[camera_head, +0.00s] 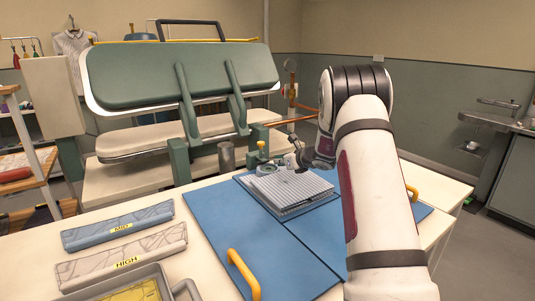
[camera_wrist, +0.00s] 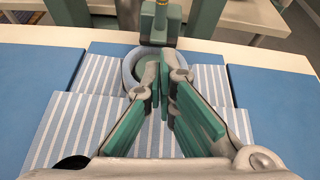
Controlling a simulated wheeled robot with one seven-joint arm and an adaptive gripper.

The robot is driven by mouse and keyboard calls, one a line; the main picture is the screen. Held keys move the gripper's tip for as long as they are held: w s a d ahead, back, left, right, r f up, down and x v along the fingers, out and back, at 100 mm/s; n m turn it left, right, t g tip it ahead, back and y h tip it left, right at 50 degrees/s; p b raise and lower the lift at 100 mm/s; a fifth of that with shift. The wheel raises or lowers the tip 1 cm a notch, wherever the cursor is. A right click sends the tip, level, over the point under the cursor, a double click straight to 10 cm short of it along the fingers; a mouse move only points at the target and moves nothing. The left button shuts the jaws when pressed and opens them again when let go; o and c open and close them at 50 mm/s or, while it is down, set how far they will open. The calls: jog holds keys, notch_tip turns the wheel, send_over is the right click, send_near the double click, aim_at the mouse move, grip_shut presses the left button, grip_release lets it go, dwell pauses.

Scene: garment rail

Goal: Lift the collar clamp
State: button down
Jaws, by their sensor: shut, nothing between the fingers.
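The collar clamp (camera_head: 262,150) appears to be the small green piece with a yellow top at the back of the folded striped shirt (camera_head: 291,186). In the wrist view the clamp (camera_wrist: 160,22) stands upright at the far side of the round collar (camera_wrist: 129,68), and its foot meets the collar's back edge. The striped shirt (camera_wrist: 83,120) lies flat beneath. My gripper (camera_head: 294,160) is over the collar end of the shirt. In the wrist view my gripper (camera_wrist: 165,74) is shut and empty, its fingers in front of the clamp and hiding part of the collar.
Blue boards (camera_head: 270,255) with yellow handles (camera_head: 243,274) flank the shirt. Pads marked MID (camera_head: 118,226) and HIGH (camera_head: 122,259) and a grey tray (camera_head: 125,289) lie at left. A large green press (camera_head: 180,80) stands behind the table.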

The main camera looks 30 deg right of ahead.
aim_at(262, 157)
jog(key=x, duration=0.5)
jog(key=shift+w+f, duration=0.2)
jog(key=shift+w+a+r, duration=0.1)
jog(key=shift+w+r, duration=0.25)
jog(key=shift+r, duration=0.15)
jog(key=shift+w+a+r, duration=0.1)
jog(key=shift+w+r, duration=0.25)
jog(key=shift+r, duration=0.2)
jog(key=shift+w+r+p, duration=0.35)
jog(key=shift+w+r, duration=0.2)
